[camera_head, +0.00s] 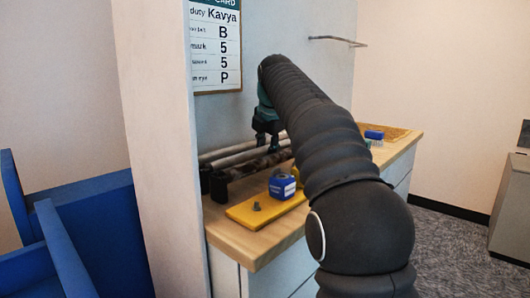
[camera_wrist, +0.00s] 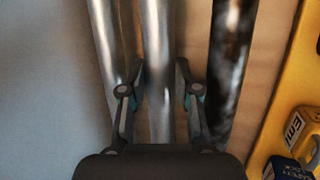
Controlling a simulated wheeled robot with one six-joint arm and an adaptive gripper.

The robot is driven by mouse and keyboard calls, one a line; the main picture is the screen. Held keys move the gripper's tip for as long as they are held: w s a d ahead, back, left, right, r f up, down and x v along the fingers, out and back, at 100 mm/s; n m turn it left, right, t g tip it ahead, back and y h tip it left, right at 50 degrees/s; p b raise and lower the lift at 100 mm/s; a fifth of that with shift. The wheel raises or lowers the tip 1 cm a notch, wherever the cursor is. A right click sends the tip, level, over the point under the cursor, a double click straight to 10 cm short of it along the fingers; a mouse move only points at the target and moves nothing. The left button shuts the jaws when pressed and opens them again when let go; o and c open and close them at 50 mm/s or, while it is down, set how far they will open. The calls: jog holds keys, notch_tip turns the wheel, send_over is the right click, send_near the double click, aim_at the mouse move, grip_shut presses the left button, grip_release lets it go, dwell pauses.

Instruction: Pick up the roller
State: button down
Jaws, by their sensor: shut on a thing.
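Several long rollers lie side by side on the wooden counter (camera_head: 240,249). In the wrist view, a shiny metal roller (camera_wrist: 156,60) runs between the two fingers of my gripper (camera_wrist: 158,85), which is shut on it. Another shiny roller (camera_wrist: 103,35) lies to its left, and a dark, blotchy roller (camera_wrist: 230,60) lies to its right, outside the fingers. In the head view, my gripper (camera_head: 267,138) points down over the rollers, and my arm hides part of them. I cannot tell whether the held roller is lifted.
Black holders (camera_head: 216,187) stand at the rollers' near ends. A yellow tray (camera_head: 252,214) with a blue padlock-like block (camera_head: 282,186) lies to the right. A blue brush (camera_head: 374,136) is farther back. A wall with a card (camera_head: 215,45) stands behind, and a white panel (camera_head: 160,150) is at left.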

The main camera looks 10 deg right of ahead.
aim_at(267, 147)
jog(key=shift+r, duration=0.1)
notch_tip(267, 147, up, 4)
jog(key=shift+r+p, duration=0.1)
jog(key=shift+p, duration=0.45)
jog(key=s+d+r, duration=0.5)
jog(key=d+r, duration=0.1)
jog(key=d, duration=0.4)
jog(key=shift+d+r, duration=0.25)
jog(key=shift+r, duration=0.1)
jog(key=shift+s+a, duration=0.1)
jog(key=shift+a, duration=0.05)
